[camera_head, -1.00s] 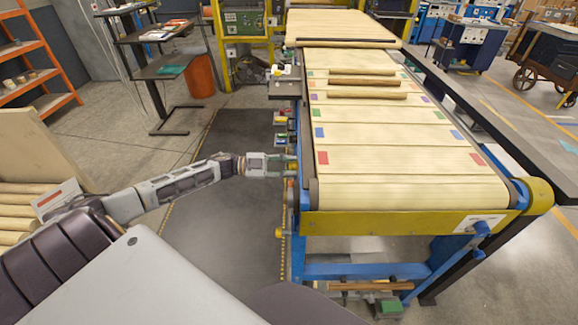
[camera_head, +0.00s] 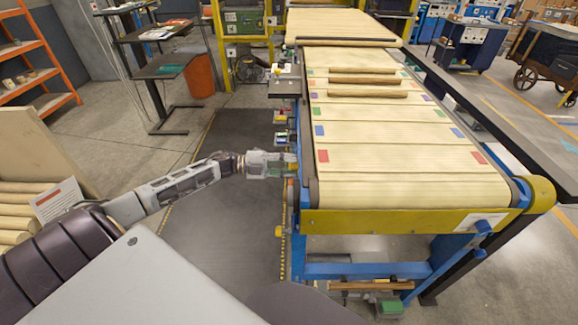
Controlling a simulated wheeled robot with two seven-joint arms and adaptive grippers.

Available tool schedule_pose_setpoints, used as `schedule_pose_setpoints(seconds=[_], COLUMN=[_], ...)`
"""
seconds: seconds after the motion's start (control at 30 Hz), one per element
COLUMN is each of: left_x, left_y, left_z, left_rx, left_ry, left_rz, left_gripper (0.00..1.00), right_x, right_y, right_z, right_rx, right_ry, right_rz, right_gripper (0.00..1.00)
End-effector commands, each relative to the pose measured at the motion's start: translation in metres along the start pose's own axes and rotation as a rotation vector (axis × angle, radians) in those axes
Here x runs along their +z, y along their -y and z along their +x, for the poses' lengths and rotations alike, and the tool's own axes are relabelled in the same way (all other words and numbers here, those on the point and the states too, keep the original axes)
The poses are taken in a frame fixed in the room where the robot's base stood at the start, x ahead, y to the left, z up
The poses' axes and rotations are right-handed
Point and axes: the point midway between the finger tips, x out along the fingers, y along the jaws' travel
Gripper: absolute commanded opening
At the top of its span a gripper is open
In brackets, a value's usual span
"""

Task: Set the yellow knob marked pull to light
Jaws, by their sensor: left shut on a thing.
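My left gripper (camera_head: 285,165) reaches in from the left to the near side of the belt conveyor (camera_head: 400,222). Its fingers are shut on a small yellowish knob on the conveyor's left side; the fingers cover most of it. No marking on it can be read, so its setting cannot be told. Another small yellow knob (camera_head: 279,231) sticks out lower on the same side, below the gripper and apart from it. My right gripper is not in view.
Small control boxes (camera_head: 281,137) line the conveyor's left edge beyond my gripper. Several wooden rods (camera_head: 367,81) lie across the belt. A dark mat (camera_head: 215,225) covers clear floor to the left. A stand with shelves (camera_head: 155,68) and an orange bin (camera_head: 199,76) are farther back.

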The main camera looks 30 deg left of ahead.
Motion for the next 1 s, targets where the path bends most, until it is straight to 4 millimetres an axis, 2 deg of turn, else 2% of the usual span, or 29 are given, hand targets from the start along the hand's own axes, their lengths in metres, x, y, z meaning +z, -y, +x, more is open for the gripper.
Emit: schedule_pose_setpoints(seconds=[0.37, 0.4, 0.57, 0.77, 0.9, 1.0], left_x=[0.000, 0.000, 0.000, 0.000, 0.000, 0.000], left_y=[-0.001, -0.001, -0.001, -0.001, 0.000, -0.001], left_z=[0.000, 0.000, 0.000, 0.000, 0.000, -0.002], left_rx=[0.002, 0.002, 0.002, 0.001, 0.001, 0.001], left_ry=[0.000, 0.000, 0.000, 0.000, 0.000, 0.000], left_rz=[0.006, 0.005, 0.005, 0.005, 0.005, 0.005], left_gripper=[0.07, 0.32, 0.53, 0.53, 0.53, 0.53], right_x=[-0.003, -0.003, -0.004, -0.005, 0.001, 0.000], right_y=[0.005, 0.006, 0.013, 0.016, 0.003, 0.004], right_z=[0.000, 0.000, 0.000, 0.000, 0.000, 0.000], right_rx=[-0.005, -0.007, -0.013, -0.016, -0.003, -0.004], right_ry=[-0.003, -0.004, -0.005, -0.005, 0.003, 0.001], right_rz=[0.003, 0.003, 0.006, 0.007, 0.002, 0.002], right_gripper=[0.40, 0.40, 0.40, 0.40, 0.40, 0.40])
